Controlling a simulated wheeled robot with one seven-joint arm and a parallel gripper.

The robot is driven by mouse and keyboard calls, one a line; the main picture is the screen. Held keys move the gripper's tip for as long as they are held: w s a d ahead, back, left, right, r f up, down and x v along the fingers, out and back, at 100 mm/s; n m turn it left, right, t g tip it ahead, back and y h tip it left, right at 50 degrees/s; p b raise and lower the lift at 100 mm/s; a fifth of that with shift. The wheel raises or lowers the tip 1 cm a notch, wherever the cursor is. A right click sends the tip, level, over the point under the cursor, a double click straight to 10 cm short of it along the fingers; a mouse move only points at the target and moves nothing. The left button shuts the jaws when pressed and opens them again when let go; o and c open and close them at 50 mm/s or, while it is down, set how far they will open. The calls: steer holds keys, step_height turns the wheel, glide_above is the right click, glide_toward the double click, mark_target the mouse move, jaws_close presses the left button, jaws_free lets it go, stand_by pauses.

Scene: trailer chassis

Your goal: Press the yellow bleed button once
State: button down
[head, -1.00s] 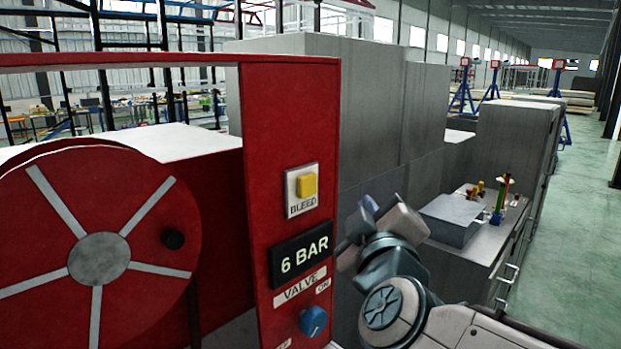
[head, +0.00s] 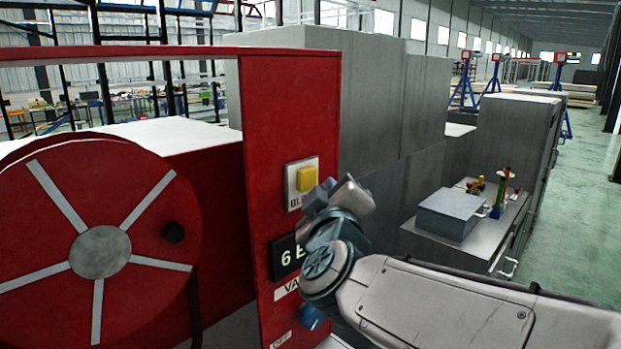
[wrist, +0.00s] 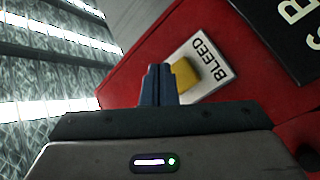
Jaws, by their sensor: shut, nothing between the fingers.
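The yellow bleed button (head: 307,179) sits on a white plate marked BLEED on the red panel (head: 290,110), in the head view. It also shows in the wrist view (wrist: 185,74), where the fingers hide part of it. My gripper (wrist: 159,84) is shut and empty, its blue fingertips pointing toward the button. In the head view my gripper (head: 325,190) is just right of and below the button, covering part of the BLEED lettering. I cannot tell whether the fingertips touch the button.
Below the button are a black pressure display (head: 283,258), partly hidden by my arm, and a blue valve knob (head: 312,317). A red reel (head: 150,215) stands at the left. A grey cabinet (head: 375,120) stands behind the panel. A grey box (head: 450,214) is on a counter at right.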

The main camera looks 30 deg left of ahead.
mark_target(315, 176)
steer(key=shift+w+a, duration=0.2)
steer(key=shift+a, duration=0.45)
steer(key=shift+a+r+p, duration=0.1)
steer(key=shift+a+p, duration=0.05)
steer(key=shift+p, duration=0.2)
stand_by(1.3)
steer(key=shift+w+a, duration=0.1)
steer(key=shift+a, duration=0.15)
steer(key=shift+w+a+p, duration=0.15)
steer(key=shift+a+p, duration=0.3)
steer(key=shift+p, duration=0.1)
stand_by(0.7)
steer(key=shift+d, duration=0.15)
steer(key=shift+s+d, duration=0.25)
steer(key=shift+d, duration=0.45)
steer(key=d, duration=0.2)
steer(key=s+d, duration=0.1)
steer(key=d, duration=0.1)
steer(key=shift+s+d, duration=0.2)
steer(key=shift+d, duration=0.2)
